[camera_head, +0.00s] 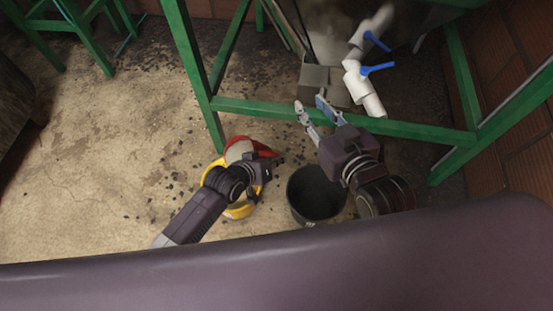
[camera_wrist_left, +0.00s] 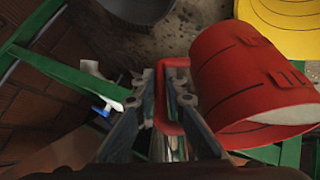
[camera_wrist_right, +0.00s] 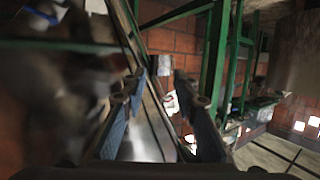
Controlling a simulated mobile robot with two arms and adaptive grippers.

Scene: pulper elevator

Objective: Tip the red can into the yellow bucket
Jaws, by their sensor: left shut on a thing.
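The red can (camera_head: 233,141) is just above the far rim of the yellow bucket (camera_head: 243,211), partly hidden behind my left gripper (camera_head: 272,162). In the left wrist view, my left gripper (camera_wrist_left: 171,98) is shut on the red handle (camera_wrist_left: 171,63) of the can (camera_wrist_left: 238,78). The can looks tilted there, and its pale-edged end faces the lower right. The yellow bucket (camera_wrist_left: 284,22) is behind it at the upper right. What the can holds is hidden. My right gripper (camera_head: 312,104) is open and empty, beyond the dark bucket; its parted fingers show in the right wrist view (camera_wrist_right: 160,85).
A dark bucket (camera_head: 308,197) stands right of the yellow bucket. The floor (camera_head: 110,165) at left is mostly bare, with scattered dark bits.

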